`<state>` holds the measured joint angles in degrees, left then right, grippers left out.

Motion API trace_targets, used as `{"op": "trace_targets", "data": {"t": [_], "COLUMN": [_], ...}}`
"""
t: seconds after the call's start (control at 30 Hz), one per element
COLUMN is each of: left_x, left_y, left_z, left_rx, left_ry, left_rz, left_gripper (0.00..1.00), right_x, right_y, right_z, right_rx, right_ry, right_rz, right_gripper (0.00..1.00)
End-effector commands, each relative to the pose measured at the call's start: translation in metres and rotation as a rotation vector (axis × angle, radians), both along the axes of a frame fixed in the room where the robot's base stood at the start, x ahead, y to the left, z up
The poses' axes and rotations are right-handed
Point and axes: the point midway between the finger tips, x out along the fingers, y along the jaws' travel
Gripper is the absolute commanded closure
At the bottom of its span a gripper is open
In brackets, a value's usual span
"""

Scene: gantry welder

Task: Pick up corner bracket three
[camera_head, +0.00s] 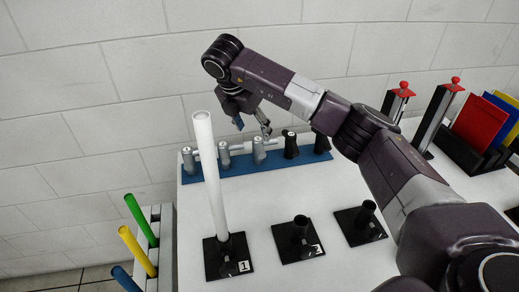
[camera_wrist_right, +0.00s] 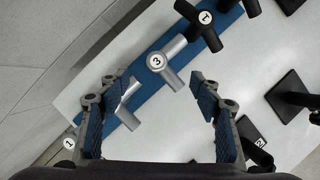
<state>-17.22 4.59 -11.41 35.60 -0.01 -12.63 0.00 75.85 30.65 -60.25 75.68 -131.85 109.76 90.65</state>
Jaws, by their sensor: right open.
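Corner bracket three (camera_wrist_right: 171,76) is a grey T-shaped pipe piece with a round white label "3". In the wrist view it lies between and slightly beyond my right gripper's fingertips. In the head view it appears to be the grey bracket (camera_head: 258,153) beside the black ones on the blue rack (camera_head: 235,171). My right gripper (camera_head: 253,127) is open and empty, hanging above the rack; its two blue-padded fingers also show in the wrist view (camera_wrist_right: 158,85). No contact with the bracket is visible. My left gripper is out of view.
Other grey brackets (camera_head: 224,154) and black brackets (camera_head: 291,146) stand close on either side in the rack. A tall white tube (camera_head: 207,165) rises from a black base marked 1, in front of the rack. Two more black bases (camera_head: 299,240) stand on the white table.

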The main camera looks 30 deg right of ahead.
Motion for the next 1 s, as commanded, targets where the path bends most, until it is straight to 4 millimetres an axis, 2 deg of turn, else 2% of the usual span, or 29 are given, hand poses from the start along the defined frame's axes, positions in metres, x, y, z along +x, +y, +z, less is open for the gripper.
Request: {"op": "trace_targets", "data": {"t": [0.27,0.47,0.6,0.87,1.0], "left_x": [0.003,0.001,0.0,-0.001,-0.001], "left_y": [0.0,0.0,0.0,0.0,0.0], "left_z": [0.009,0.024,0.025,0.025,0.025], "left_rx": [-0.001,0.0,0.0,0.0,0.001], "left_ry": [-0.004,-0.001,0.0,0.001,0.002], "left_rz": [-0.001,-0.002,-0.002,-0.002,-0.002], "left_gripper": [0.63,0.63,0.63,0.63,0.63], "right_x": [0.005,0.01,0.014,0.016,0.015], "right_y": [-0.012,-0.028,-0.031,-0.033,-0.032], "right_z": [-0.026,-0.049,-0.065,-0.07,-0.069], "right_rx": [-0.001,-0.002,-0.001,-0.001,-0.001], "right_ry": [0.004,0.006,0.003,0.0,0.0], "right_rz": [-0.002,-0.004,-0.001,0.0,0.0], "right_gripper": [0.41,0.41,0.41,0.41,0.54]}}
